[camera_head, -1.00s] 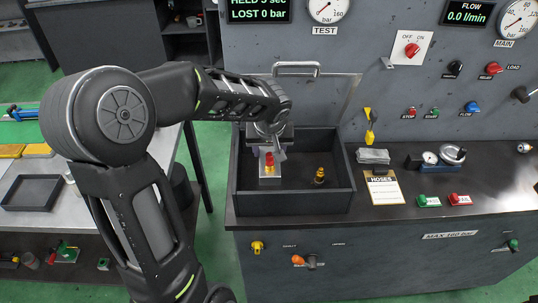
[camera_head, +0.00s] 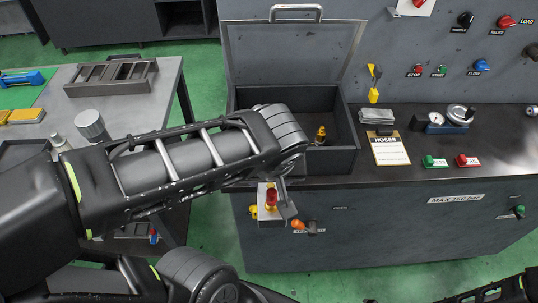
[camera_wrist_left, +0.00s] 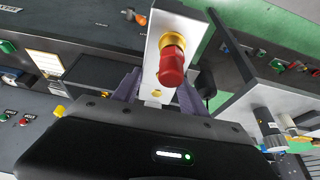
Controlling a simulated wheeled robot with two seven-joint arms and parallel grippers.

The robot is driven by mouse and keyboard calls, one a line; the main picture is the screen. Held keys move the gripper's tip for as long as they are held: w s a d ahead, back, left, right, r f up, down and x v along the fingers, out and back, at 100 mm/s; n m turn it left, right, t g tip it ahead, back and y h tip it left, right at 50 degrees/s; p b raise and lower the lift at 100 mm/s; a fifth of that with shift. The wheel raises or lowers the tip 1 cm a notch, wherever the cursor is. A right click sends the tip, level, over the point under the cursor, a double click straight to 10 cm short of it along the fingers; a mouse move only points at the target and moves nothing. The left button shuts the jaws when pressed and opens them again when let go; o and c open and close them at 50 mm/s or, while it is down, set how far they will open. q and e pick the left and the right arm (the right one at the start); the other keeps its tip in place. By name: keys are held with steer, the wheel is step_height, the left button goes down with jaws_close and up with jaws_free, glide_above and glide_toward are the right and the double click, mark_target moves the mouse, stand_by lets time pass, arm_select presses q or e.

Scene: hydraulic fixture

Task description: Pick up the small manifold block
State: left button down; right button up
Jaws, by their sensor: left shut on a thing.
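The small manifold block (camera_head: 263,208) is a pale metal block with a red-capped brass fitting on it. My left gripper (camera_head: 282,201) is shut on it and holds it in front of the bench's front face, outside the dark open box (camera_head: 300,163). In the left wrist view the block (camera_wrist_left: 152,74) stands between the finger pads of my left gripper (camera_wrist_left: 155,88), with its red cap (camera_wrist_left: 172,68) facing the camera. My forearm hides part of the box and of the gripper. My right gripper is not in view.
A brass fitting (camera_head: 320,135) stands in the box, whose lid (camera_head: 295,52) is raised. A hoses clipboard (camera_head: 390,148) and a gauge device (camera_head: 440,122) lie on the bench to the right. A side table (camera_head: 172,88) at left holds a grey rack (camera_head: 110,78).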

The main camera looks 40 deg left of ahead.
mark_target(273, 223)
arm_select(q)
steer(key=s+d, duration=0.2)
steer(key=s+d+b, duration=0.1)
steer(key=s+d, duration=0.1)
steer(key=s, duration=0.1)
steer(key=s+d+b, duration=0.1)
steer(key=s, duration=0.1)
steer(key=shift+s+d+f, duration=0.1)
steer(key=shift+s+d, duration=0.25)
steer(key=shift+d, duration=0.05)
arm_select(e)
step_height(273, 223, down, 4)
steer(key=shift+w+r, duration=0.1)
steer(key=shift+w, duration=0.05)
arm_select(q)
steer(key=shift+w, duration=0.1)
